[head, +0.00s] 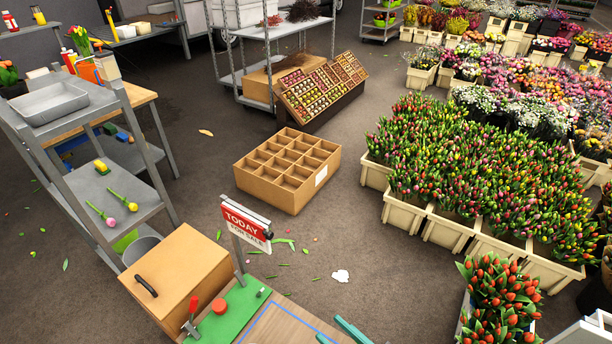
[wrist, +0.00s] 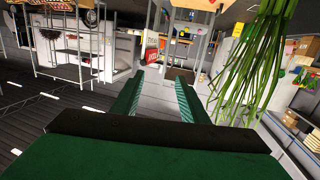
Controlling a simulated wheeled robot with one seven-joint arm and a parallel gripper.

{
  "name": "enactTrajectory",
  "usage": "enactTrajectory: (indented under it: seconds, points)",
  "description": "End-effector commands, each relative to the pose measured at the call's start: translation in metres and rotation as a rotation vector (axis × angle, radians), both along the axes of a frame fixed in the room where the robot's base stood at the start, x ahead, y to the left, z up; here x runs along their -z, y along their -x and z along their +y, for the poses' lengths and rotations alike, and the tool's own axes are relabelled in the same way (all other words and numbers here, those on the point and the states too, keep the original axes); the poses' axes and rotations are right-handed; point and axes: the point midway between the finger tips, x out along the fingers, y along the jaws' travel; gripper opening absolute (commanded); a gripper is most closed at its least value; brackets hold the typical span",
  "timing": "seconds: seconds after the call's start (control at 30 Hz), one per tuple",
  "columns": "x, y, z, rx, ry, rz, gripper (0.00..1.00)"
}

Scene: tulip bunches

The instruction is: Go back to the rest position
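In the wrist view my gripper (wrist: 157,78) has its two green fingers spread apart, with nothing between them. Green stems (wrist: 245,75) hang down from the top at the right of that view, outside the fingers; what they belong to is cut off. In the head view two teal bars (head: 350,330) at the bottom edge look like my fingertips, above the wooden board with a blue outline (head: 285,325).
A red and white sign (head: 245,222) stands on a post beside the green mat (head: 230,318). A brown box (head: 180,268) with a handle is to its left. A divided cardboard crate (head: 325,172) sits on the floor. Crates of tulips (head: 452,228) fill the right.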

Motion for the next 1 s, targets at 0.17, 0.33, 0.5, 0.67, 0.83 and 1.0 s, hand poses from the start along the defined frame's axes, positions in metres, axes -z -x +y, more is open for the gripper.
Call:
enactTrajectory:
  seconds: [0.17,0.33,0.5,0.67,0.83,1.0]
  points:
    - [0.017,0.041,-0.032,0.148,0.042,0.037,0.40]
    - [0.032,0.091,-0.037,0.254,0.069,0.072,0.40]
    - [0.039,0.137,-0.024,0.344,0.077,0.099,0.40]
    - [0.038,0.170,-0.003,0.432,0.076,0.116,0.40]
    - [0.029,0.194,0.022,0.530,0.065,0.128,0.40]
    - [0.013,0.205,0.046,0.633,0.049,0.130,0.40]
